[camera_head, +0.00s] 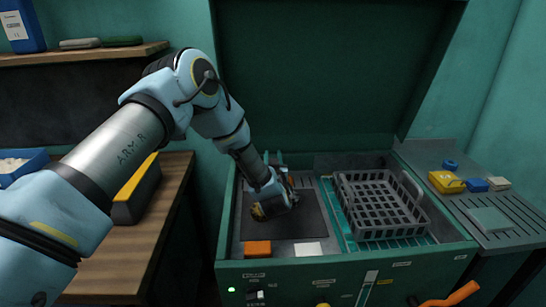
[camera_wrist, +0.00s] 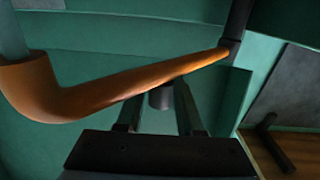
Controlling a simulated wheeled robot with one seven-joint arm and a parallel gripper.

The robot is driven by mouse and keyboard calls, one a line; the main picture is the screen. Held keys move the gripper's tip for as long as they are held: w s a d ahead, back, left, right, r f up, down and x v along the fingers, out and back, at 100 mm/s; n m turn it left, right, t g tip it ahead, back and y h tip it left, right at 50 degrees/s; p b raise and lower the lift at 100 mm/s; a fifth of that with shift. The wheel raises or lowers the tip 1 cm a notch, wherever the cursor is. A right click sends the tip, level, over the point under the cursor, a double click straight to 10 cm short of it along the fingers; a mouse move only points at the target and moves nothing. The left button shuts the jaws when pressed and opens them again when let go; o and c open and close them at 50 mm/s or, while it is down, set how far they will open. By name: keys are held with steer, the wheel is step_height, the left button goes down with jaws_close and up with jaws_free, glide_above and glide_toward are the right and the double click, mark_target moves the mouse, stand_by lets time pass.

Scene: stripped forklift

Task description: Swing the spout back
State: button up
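The spout (camera_wrist: 130,90) is an orange-brown pipe crossing the wrist view, with a thick elbow at left and a dark end at upper right. A short dark stub (camera_wrist: 161,99) shows under its middle. My gripper (camera_wrist: 162,105) has its two fingers apart, one on each side of the stub, with their tips close to the pipe. I cannot tell whether they touch it. In the head view my gripper (camera_head: 273,207) is low over the dark left part of the green washer (camera_head: 350,275); it and my arm hide most of the spout there.
A grey basket (camera_head: 380,205) stands in the washer's right side. The raised lid (camera_head: 325,75) is behind. An orange block (camera_head: 257,248) and a white card (camera_head: 308,249) lie near the front rim. A slotted side shelf (camera_head: 500,225) holds small items. A wooden bench (camera_head: 135,250) is at left.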

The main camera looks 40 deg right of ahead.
jaws_close()
stand_by(1.0)
